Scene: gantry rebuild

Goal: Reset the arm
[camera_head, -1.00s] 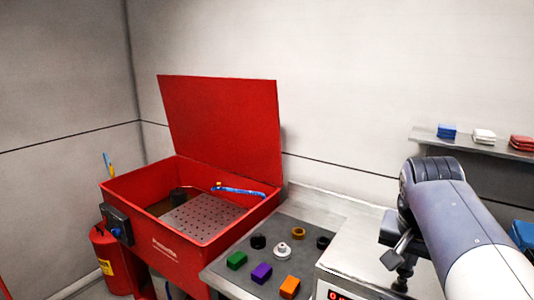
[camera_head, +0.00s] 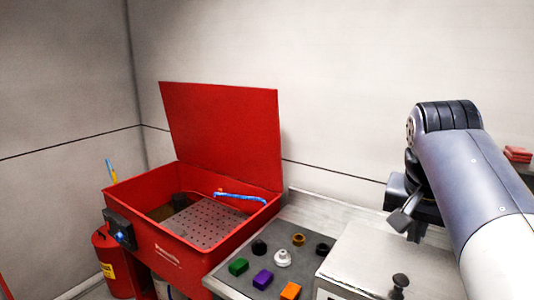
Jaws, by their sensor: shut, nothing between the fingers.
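My arm comes in from the right edge, with its dark ribbed joint high and its end bent down. My gripper (camera_head: 407,217) hangs at the end on the left side of the arm, partly hidden by the arm's own links. It is shut and empty, above the metal box (camera_head: 365,255) and apart from it.
A red parts washer (camera_head: 170,250) with its lid (camera_head: 225,130) up stands at left. A grey mat (camera_head: 233,283) holds green (camera_head: 238,267), purple (camera_head: 263,279) and orange (camera_head: 289,291) blocks and several round parts. A black knob (camera_head: 400,281) stands on the metal box.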

